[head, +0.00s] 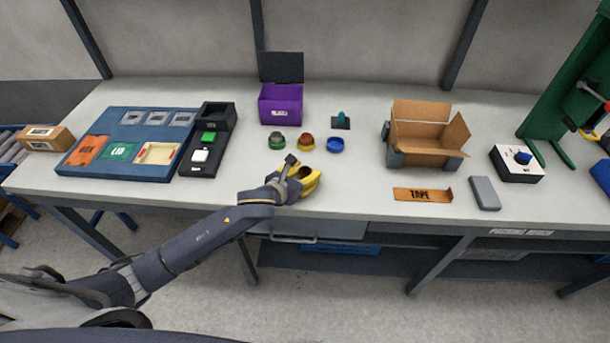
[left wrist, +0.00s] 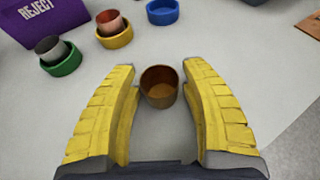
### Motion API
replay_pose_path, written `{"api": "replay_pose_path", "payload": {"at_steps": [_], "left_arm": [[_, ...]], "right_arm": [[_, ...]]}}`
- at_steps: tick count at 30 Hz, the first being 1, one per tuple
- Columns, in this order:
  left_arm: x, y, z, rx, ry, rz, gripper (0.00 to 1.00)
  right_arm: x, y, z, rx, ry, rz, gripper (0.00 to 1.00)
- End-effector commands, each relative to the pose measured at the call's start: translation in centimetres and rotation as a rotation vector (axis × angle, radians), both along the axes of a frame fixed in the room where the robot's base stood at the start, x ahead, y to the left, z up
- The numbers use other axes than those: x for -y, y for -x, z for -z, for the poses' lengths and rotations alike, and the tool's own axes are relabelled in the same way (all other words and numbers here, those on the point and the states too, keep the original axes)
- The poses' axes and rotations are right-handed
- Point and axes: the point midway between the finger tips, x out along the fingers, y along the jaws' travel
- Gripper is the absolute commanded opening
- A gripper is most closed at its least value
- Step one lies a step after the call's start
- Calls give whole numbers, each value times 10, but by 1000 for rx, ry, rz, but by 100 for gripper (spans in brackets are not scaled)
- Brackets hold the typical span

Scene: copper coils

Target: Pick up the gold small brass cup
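The gold small brass cup (left wrist: 160,88) stands upright on the table in the left wrist view, its open mouth up and its inside brownish gold. My left gripper (left wrist: 160,75) is open, with one yellow finger on each side of the cup. A narrow gap shows on the left; I cannot tell whether the right finger touches it. In the head view my left gripper (head: 308,180) is near the table's front edge, and the cup is partly hidden between its fingers. My right gripper is not in view.
Behind are a green ring (left wrist: 64,63) with a grey cup, a yellow ring (left wrist: 117,40) with a copper cup, and an empty blue ring (left wrist: 162,13). A purple reject bin (head: 281,107) stands behind. A cardboard box (head: 424,130) is right, a blue tray (head: 120,116) left.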

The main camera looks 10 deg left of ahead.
Motion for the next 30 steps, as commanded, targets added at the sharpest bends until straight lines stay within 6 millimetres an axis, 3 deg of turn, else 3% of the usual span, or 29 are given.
{"api": "replay_pose_path", "payload": {"at_steps": [1,9,22,30], "left_arm": [[0,0,0,0,0,0,38],[0,0,0,0,0,0,8],[0,0,-8,2,1,0,8],[0,-1,-45,5,-1,1,8]], "right_arm": [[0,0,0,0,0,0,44],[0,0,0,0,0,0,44],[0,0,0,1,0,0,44],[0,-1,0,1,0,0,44]]}}
